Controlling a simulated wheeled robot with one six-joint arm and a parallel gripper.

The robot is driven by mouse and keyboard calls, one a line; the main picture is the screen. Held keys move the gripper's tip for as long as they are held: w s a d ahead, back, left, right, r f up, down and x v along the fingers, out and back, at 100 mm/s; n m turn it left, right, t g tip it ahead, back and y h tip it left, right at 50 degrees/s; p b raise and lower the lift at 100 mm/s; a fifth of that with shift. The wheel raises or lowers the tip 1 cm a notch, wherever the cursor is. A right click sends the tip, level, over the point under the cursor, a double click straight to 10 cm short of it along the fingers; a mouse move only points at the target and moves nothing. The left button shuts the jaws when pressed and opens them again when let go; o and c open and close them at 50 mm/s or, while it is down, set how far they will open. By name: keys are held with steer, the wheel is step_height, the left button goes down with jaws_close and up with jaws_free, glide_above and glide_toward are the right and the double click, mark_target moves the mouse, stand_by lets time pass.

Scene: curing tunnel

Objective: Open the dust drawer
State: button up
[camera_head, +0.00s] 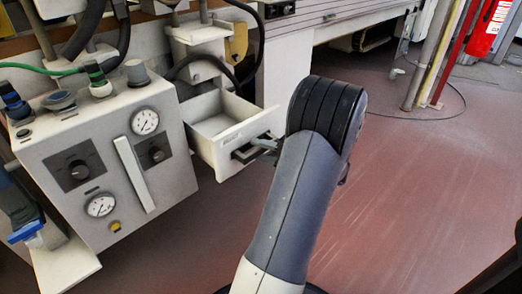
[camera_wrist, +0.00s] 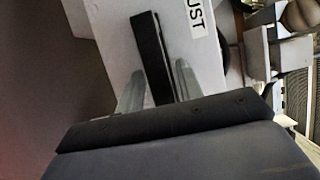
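The front carries a black bar handle (camera_wrist: 151,50) beside a label that partly reads "UST" in the wrist view. My gripper (camera_head: 265,146) is at the handle, mostly hidden behind my arm in the head view. In the wrist view my gripper (camera_wrist: 160,82) has one grey finger on each side of the handle, close against it. It appears shut on the handle.
A control box (camera_head: 110,150) with gauges and knobs stands left of the drawer. A black hose (camera_head: 205,62) arches above the drawer. A red extinguisher (camera_head: 488,28) and a yellow post (camera_head: 432,55) stand at the back right. The red floor (camera_head: 420,180) at right is mostly clear.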

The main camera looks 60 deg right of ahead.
steer(key=shift+o, duration=0.5)
steer(key=shift+s+d, duration=0.1)
steer(key=shift+s, duration=0.25)
steer(key=s+d+p, duration=0.1)
steer(key=s+p, duration=0.1)
steer(key=s, duration=0.8)
steer(key=shift+d+p, duration=0.25)
steer(key=shift+p, duration=0.15)
